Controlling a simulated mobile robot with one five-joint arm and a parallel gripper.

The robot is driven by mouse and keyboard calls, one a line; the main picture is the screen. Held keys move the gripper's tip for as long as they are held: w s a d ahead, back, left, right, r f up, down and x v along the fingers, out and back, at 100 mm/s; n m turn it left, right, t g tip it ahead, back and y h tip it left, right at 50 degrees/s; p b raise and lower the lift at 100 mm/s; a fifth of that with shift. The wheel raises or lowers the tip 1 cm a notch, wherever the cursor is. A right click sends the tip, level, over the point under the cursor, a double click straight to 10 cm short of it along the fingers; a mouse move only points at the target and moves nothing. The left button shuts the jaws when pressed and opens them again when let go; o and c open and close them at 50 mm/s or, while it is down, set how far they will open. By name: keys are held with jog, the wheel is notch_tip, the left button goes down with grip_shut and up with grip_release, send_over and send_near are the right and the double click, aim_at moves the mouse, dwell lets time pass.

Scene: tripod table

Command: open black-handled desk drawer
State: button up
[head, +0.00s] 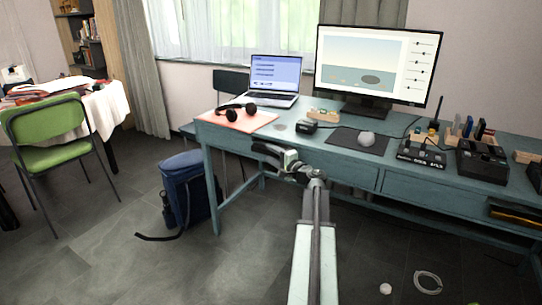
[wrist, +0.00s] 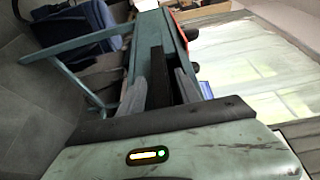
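The teal desk (head: 232,135) stands across the middle of the head view, with drawer fronts under its top. My gripper (head: 268,152) is at the desk's front edge, below the headphones. In the wrist view, my gripper (wrist: 161,80) has two grey fingers set apart. A black bar, which looks like the drawer handle (wrist: 157,62), lies between them against the teal front. I cannot tell whether either finger touches it. The drawer looks shut. In the head view my gripper and arm hide the handle.
A pink folder with black headphones (head: 236,109), a laptop (head: 275,78) and a monitor (head: 372,62) are on the desk. A blue bag (head: 188,188) stands on the floor by the left desk leg. A green chair (head: 50,130) is at far left. The floor at front left is clear.

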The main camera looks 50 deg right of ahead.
grip_shut()
jog(key=shift+s, duration=0.1)
dwell(1.2)
